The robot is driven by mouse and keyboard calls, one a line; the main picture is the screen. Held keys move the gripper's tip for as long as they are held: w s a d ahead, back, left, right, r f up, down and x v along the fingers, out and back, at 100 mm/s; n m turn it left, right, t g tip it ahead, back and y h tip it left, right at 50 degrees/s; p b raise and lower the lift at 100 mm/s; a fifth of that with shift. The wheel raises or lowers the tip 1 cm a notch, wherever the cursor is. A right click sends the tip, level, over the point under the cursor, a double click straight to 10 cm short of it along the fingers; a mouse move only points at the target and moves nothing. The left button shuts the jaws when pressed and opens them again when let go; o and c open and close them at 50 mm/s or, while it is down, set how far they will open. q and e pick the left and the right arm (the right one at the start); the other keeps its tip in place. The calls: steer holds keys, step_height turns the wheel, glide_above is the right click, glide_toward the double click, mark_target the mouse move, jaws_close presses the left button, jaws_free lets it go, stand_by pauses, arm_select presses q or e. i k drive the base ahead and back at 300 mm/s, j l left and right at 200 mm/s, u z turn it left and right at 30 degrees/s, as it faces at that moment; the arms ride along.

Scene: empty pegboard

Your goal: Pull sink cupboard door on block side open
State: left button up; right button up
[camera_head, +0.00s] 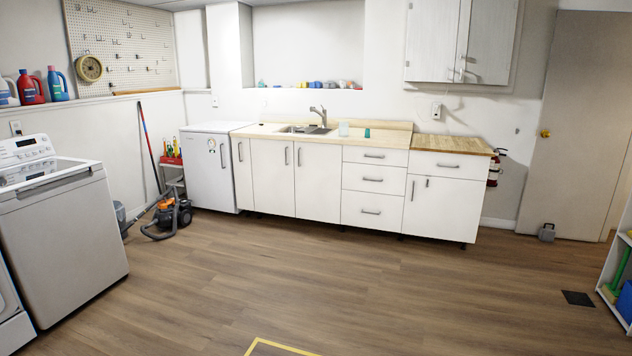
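The sink (304,129) is set in a light wood counter on the back wall. Below it are two white cupboard doors, a left door (272,185) and a right door (318,190). Both look shut. Each has an upright metal handle near the seam between them: the left handle (286,155) and the right handle (299,157). The right door is the one nearer the butcher-block top (450,144), which lies on the cabinet at the right end. Neither of my grippers is in view.
Drawers (372,180) adjoin the right door. A narrow white door (242,178) and a small fridge (208,170) stand left. An orange vacuum (172,214) with its hose lies on the floor. A washer (60,220) stands at left. The wood floor (290,275) before the cupboards is clear.

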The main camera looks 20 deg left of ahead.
mark_target(318, 166)
steer(key=i+j+u, duration=0.55)
steer(key=i+u, duration=0.15)
steer(key=i+j+u, duration=0.25)
steer(key=i, duration=0.8)
steer(key=i+u, duration=0.25)
steer(key=i, duration=3.05)
